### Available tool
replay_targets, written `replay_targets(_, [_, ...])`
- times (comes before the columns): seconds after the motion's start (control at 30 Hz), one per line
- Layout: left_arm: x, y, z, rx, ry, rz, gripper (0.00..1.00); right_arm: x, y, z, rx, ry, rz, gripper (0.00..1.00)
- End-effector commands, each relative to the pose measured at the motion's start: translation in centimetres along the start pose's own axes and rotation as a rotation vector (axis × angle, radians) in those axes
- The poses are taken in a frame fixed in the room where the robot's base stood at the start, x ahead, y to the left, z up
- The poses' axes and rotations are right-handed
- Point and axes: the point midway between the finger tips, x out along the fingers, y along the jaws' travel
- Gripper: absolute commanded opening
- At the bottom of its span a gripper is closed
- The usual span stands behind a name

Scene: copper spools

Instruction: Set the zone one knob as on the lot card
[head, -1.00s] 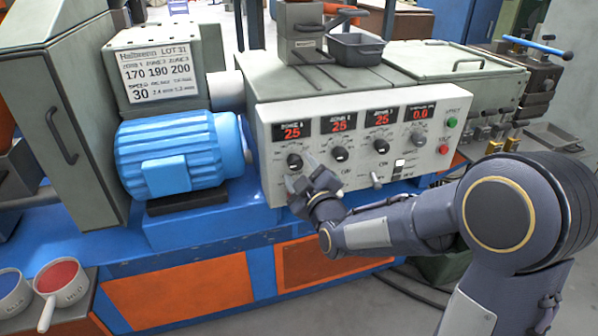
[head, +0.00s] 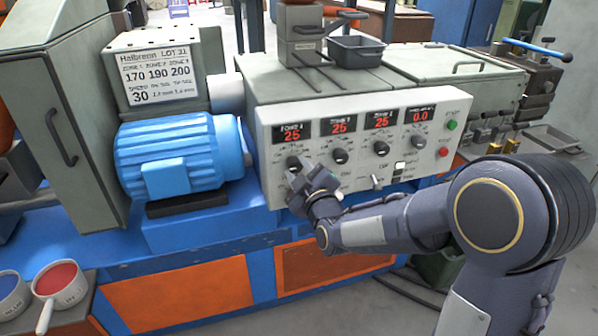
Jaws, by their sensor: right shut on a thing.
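The zone one knob (head: 293,162) is a dark dial under the leftmost red display (head: 291,133), which reads 25. My right gripper (head: 297,177) is at the control panel (head: 345,185) with its fingertips at this knob, shut on it. The fingers hide the knob's lower part and I cannot read its pointer. The lot card (head: 157,76) stands on the machine at the left. It reads LOT 31, with 170, 190 and 200 for zones one to three, and 30 for speed. My left gripper is not in view.
The zone two knob (head: 339,156), zone three knob (head: 381,148) and speed knob (head: 417,142) lie to the right. Green (head: 452,125) and red (head: 443,152) buttons sit at the panel's right end. A blue motor (head: 170,160) stands left of the panel.

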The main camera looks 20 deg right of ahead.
Motion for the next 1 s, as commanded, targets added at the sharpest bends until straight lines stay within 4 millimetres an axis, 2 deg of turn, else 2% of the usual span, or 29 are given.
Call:
replay_targets(0.37, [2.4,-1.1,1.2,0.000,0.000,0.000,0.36,0.0,-0.3,0.4,0.211,0.009,0.010,0.09])
replay_targets(1.0, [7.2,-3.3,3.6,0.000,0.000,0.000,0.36,0.0,-0.4,0.4,0.816,0.030,0.030,0.09])
